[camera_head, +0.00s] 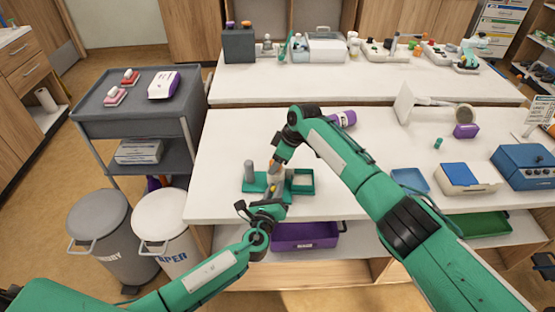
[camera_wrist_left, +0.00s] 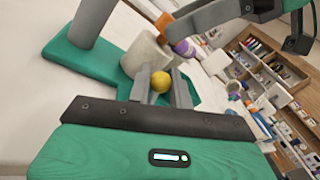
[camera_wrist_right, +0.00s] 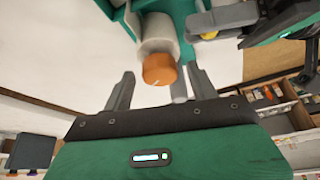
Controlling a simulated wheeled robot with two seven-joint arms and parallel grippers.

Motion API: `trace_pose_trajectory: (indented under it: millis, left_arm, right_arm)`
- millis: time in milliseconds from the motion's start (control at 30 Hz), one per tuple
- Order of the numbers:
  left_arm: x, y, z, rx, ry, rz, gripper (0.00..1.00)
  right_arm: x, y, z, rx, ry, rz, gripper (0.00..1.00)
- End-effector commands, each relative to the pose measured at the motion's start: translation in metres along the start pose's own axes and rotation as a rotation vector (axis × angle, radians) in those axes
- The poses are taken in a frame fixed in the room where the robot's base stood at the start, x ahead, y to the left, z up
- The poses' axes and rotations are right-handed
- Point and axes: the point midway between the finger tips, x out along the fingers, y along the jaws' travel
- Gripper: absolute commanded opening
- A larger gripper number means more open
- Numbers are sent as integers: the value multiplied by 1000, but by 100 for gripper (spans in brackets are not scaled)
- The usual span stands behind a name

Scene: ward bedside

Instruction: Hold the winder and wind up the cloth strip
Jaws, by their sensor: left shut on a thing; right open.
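The winder has a green base (camera_wrist_left: 85,52), a grey upright post (camera_head: 249,170), a pale roll (camera_wrist_left: 146,52), a yellow ball knob (camera_wrist_left: 160,81) and an orange knob (camera_wrist_right: 160,69). It stands on the white table. The pale roll appears to be the cloth strip; its loose end is not clear. My left gripper (camera_wrist_left: 160,84) is shut on the yellow knob, from the near side. My right gripper (camera_wrist_right: 160,82) is open, with its fingers on either side of the orange knob at the end of the roll. In the head view, my arms partly hide the winder.
A purple-labelled bottle (camera_head: 344,118) lies behind my right arm. A blue tray (camera_head: 410,181), a blue-topped box (camera_head: 467,178) and a blue device (camera_head: 526,169) are farther right. The table left of the winder is clear.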

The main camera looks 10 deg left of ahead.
Motion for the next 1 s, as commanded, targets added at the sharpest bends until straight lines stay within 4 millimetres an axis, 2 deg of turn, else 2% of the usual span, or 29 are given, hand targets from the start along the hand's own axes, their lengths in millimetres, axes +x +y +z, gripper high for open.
trace_pose_trajectory:
  millis: [33, 200, 267, 633, 1000]
  left_arm:
    - [0, 0, 0, 0, 0, 0, 0]
    - [0, 0, 0, 0, 0, 0, 0]
    - [0, 0, 0, 0, 0, 0, 0]
    - [0, 0, 0, 0, 0, 0, 0]
    - [0, 0, 0, 0, 0, 0, 0]
  right_arm:
    - [0, 0, 0, 0, 0, 0, 57]
    - [0, 0, 0, 0, 0, 0, 24]
    - [0, 0, 0, 0, 0, 0, 14]
    - [0, -1, 0, 57, -1, 24, 14]
    - [0, -3, -1, 309, 0, 127, 14]
